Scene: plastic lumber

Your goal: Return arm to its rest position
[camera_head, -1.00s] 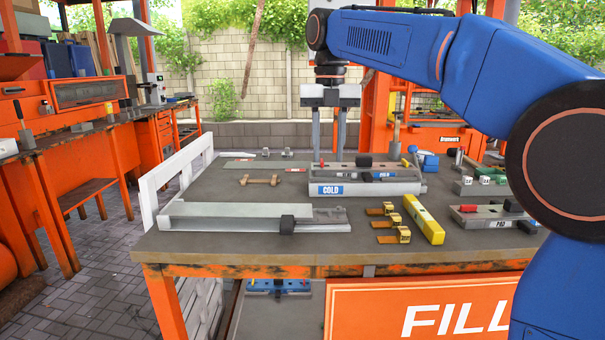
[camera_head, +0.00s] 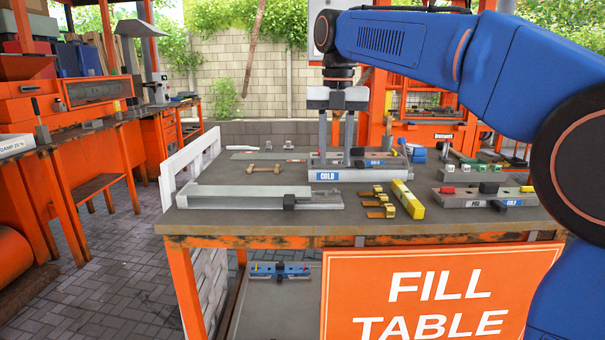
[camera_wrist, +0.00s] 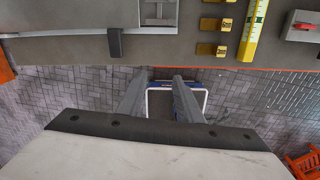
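My arm (camera_head: 410,40) is blue and reaches across the upper right of the head view, bent down at the wrist. My gripper (camera_head: 336,150) hangs straight down with its two grey fingers apart and nothing between them. In the head view the fingertips overlap the grey mold marked COLD (camera_head: 352,174). In the wrist view my gripper (camera_wrist: 164,79) is over the paved floor, in front of the table edge. A white and blue frame shows low down beyond the fingertips there.
The fill table (camera_head: 240,222) holds a long grey mold (camera_head: 240,198), a yellow level (camera_head: 408,200), brass clamps (camera_head: 375,202) and a right-hand mold (camera_head: 485,200). An orange sign (camera_head: 440,300) hangs in front. Paved floor (camera_head: 110,270) is clear at left; a workbench stands beyond.

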